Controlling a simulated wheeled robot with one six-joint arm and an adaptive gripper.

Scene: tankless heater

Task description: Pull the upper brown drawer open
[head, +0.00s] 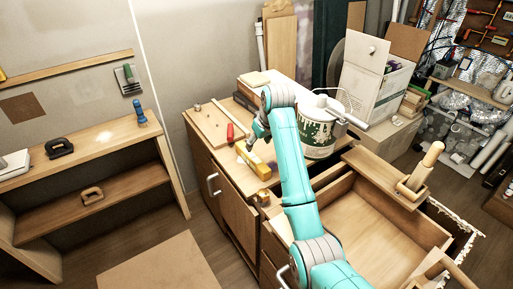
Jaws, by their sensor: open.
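A brown wooden cabinet (240,213) stands in the middle of the head view, with a pale bar handle (212,184) on its front. Another brown front (268,245) is at the lower middle, with a pale handle (283,275) partly behind my arm. I cannot tell for certain which front is the upper drawer. My teal arm reaches over the cabinet top. My gripper (256,137) is open, small and dark, above the cabinet top near a yellow block and well away from both handles. Its fingers are partly hidden.
A paint bucket (320,135), a yellow block (256,160) and a red-handled tool (230,133) are on the cabinet top. An open wooden box or drawer (375,222) is at right, with a mallet (424,168) on its edge. A shelf (100,140) stands left; floor between is partly clear.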

